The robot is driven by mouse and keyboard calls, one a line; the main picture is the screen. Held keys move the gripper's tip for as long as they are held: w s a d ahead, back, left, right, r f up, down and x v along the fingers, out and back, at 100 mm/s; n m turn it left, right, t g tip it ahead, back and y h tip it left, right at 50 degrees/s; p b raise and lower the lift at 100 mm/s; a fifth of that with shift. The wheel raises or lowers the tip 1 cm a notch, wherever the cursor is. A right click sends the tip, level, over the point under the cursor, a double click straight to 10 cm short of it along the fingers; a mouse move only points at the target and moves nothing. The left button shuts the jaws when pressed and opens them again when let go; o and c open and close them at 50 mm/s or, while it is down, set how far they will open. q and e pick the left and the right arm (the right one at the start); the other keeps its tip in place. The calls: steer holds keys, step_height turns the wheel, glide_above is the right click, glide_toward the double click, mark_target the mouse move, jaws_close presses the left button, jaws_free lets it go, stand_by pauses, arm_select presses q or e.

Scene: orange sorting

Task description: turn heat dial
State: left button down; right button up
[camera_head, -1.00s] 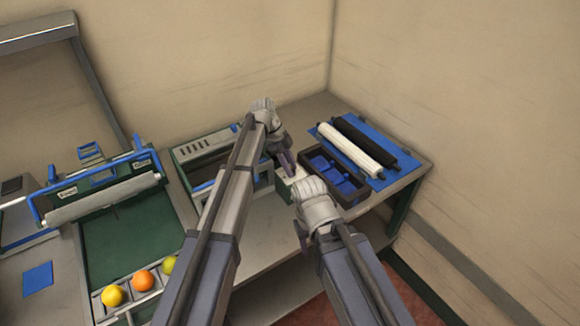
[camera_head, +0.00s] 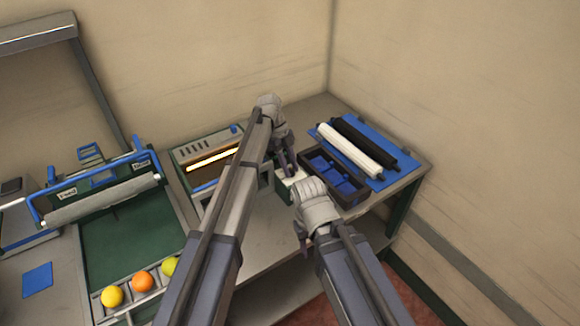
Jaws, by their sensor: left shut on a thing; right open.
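The heater (camera_head: 190,150) stands against the back wall, with a glowing orange bar (camera_head: 215,158) along its front. My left gripper (camera_head: 289,168) points down at a small white-topped green box (camera_head: 292,183) right of the heater. Its dark fingers are shut on the heat dial, which is too small and covered to make out. My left arm hides the heater's middle and right part. My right gripper (camera_head: 303,238) is open and points down in front of the box, apart from it. Its fingers are partly hidden by its own wrist.
A dark tray (camera_head: 349,202) with blue compartments stands right of the box. A white roller (camera_head: 350,152) and a black roller (camera_head: 368,142) lie on a blue board behind it. Several fruits, including an orange (camera_head: 143,281), sit in a rack at lower left.

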arm_select(q)
steer(key=c, duration=0.5)
jaws_free()
steer(key=shift+c, duration=0.2)
steer(key=shift+r, duration=0.1)
steer(key=p+v, duration=0.7)
steer(key=shift+r, duration=0.25)
steer(key=shift+a, duration=0.1)
